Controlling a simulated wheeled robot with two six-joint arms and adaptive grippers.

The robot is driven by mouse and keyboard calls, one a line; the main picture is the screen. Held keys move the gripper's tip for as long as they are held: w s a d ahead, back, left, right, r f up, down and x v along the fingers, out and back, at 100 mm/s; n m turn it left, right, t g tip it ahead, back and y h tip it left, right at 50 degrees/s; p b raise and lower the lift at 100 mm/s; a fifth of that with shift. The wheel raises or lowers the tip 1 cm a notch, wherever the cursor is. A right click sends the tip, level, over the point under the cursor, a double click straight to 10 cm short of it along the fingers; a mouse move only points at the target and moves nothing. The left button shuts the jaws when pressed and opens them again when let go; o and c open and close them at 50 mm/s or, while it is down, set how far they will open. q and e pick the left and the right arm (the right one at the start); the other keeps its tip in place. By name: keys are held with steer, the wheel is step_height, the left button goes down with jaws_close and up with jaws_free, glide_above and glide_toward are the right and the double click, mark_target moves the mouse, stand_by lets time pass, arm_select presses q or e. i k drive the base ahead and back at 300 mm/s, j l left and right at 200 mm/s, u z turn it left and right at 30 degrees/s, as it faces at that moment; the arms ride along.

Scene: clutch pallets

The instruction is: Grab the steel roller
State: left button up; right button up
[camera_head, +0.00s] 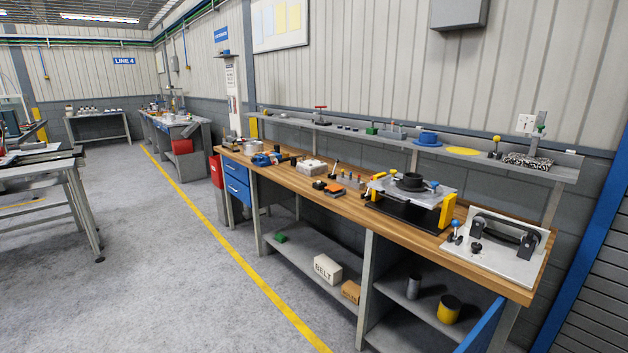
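No thing in the head view is plainly marked as the steel roller. A small dark grey upright cylinder (413,286) stands on the lower shelf under the right part of the workbench; it could be the roller, but I cannot tell at this size. A yellow cylinder with a dark top (449,309) stands to its right on the same shelf. A dark horizontal bar (505,231) sits between brackets on a light plate at the bench's right end. Neither of my grippers is in view.
The wooden workbench (385,212) carries a fixture with yellow blocks (447,210) and several small tools. A white box (327,268) and an orange-brown box (350,291) lie on the lower shelf. The grey floor (190,270) in front is clear, crossed by a yellow line.

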mark_target(414, 281)
steer(key=k+z, duration=0.1)
steer(key=z, duration=0.3)
steer(key=k+z, duration=0.1)
steer(key=z, duration=0.25)
steer(key=k+z, duration=0.1)
steer(key=z, duration=0.3)
steer(key=i+j, duration=0.1)
steer(key=j, duration=0.25)
steer(key=i+j, duration=0.15)
steer(key=j, duration=0.2)
steer(key=i+j+z, duration=0.1)
steer(key=j, duration=0.25)
steer(key=i+j, duration=0.15)
steer(key=j, duration=0.2)
steer(key=i+j+z, duration=0.1)
steer(key=i+j, duration=0.35)
steer(key=i+j+z, duration=0.15)
steer(key=i+j, duration=0.3)
steer(key=i+j+z, duration=0.1)
steer(key=i+j, duration=0.3)
steer(key=j, duration=0.2)
steer(key=i+j+z, duration=0.1)
steer(key=i+j, duration=0.3)
steer(key=j, duration=0.2)
